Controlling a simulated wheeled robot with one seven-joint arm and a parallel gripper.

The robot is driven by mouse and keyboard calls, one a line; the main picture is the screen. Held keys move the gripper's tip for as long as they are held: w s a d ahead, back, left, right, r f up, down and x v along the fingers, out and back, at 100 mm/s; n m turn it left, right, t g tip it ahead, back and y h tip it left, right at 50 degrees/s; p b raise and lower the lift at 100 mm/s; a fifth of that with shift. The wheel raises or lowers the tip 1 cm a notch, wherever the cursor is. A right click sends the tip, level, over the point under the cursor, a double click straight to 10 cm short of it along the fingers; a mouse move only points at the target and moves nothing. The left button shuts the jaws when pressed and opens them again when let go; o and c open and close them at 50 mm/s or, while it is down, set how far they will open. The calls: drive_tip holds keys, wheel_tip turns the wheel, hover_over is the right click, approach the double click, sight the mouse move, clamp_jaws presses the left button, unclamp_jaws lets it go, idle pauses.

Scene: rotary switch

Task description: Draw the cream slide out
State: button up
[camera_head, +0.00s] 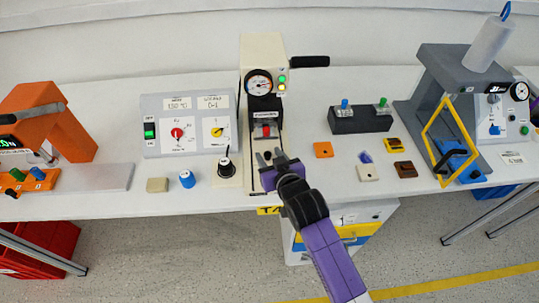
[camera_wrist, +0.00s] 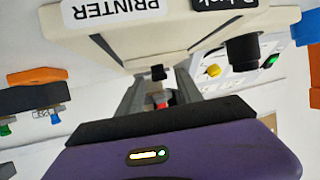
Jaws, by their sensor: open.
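The cream printer machine (camera_head: 262,50) stands at the middle of the bench, with a round gauge and a black side lever. Its narrow cream base (camera_head: 252,187) runs toward the bench's front edge. A red part (camera_head: 265,130) sits low under its head; I cannot clearly tell the slide from the base. My gripper (camera_head: 268,158) is open over the base, in front of the red part. In the wrist view the printer (camera_wrist: 150,35) fills the top, upside down. My gripper (camera_wrist: 160,82) shows its two grey fingers apart there, a small black knob and red part (camera_wrist: 160,103) seen between them.
A grey switch box (camera_head: 188,125) and a black-knobbed block (camera_head: 227,170) stand left of the printer. A blue-capped jar (camera_head: 186,179) is near them. Several small blocks, a black two-knob box (camera_head: 360,119) and a grey press with a yellow frame (camera_head: 450,140) are on the right.

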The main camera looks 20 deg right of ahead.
drive_tip(key=shift+w+f, duration=0.1)
drive_tip(key=shift+w, duration=0.15)
clamp_jaws()
idle(1.4)
